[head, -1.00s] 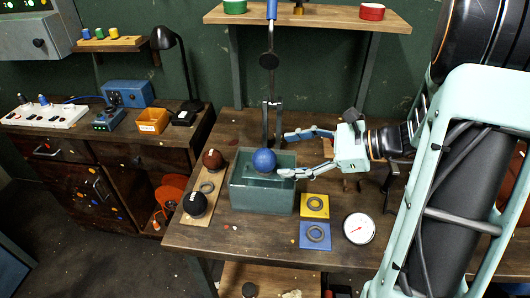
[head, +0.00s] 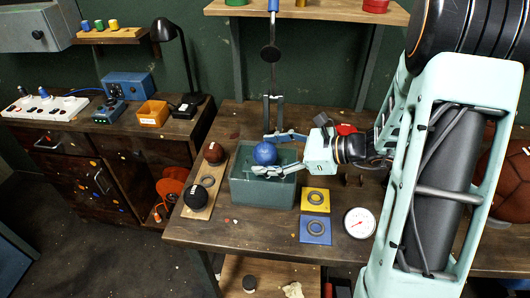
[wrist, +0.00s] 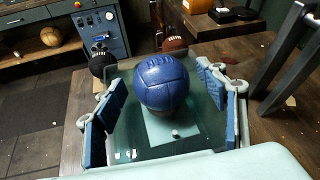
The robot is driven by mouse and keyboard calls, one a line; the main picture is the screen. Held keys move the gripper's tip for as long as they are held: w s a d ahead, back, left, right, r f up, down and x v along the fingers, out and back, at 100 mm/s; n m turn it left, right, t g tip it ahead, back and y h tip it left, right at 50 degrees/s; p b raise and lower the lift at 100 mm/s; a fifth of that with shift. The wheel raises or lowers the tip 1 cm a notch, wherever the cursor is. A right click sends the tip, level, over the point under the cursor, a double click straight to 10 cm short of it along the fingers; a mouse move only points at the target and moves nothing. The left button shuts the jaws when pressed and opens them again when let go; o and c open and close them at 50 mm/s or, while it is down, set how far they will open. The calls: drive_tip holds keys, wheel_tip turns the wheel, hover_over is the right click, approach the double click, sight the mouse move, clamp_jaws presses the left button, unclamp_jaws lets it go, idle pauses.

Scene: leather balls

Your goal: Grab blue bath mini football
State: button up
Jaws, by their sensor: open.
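The blue mini football (head: 264,154) rests in or on top of a teal-green bath-like container (head: 262,192) on the wooden workbench. In the wrist view the blue ball (wrist: 161,83) sits between the two blue-padded fingers of my gripper (wrist: 165,112), with a visible gap on each side. In the head view my gripper (head: 262,155) is open, one finger behind the ball and one in front of it. The front finger hides a little of the ball's lower part. The container's rim shows around the ball in the wrist view (wrist: 120,160).
A brown ball (head: 214,153) and a black ball (head: 196,196) sit on a wooden strip left of the container. Yellow (head: 315,201) and blue (head: 315,230) squares with rings and a round gauge (head: 360,223) lie to the right. A metal stand (head: 273,110) rises behind.

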drive_tip(key=shift+w+a+f, duration=0.35)
drive_tip(key=shift+a, duration=0.2)
drive_tip(key=shift+c, duration=0.7)
drive_tip(key=c, duration=1.2)
drive_tip(key=shift+r, duration=0.1)
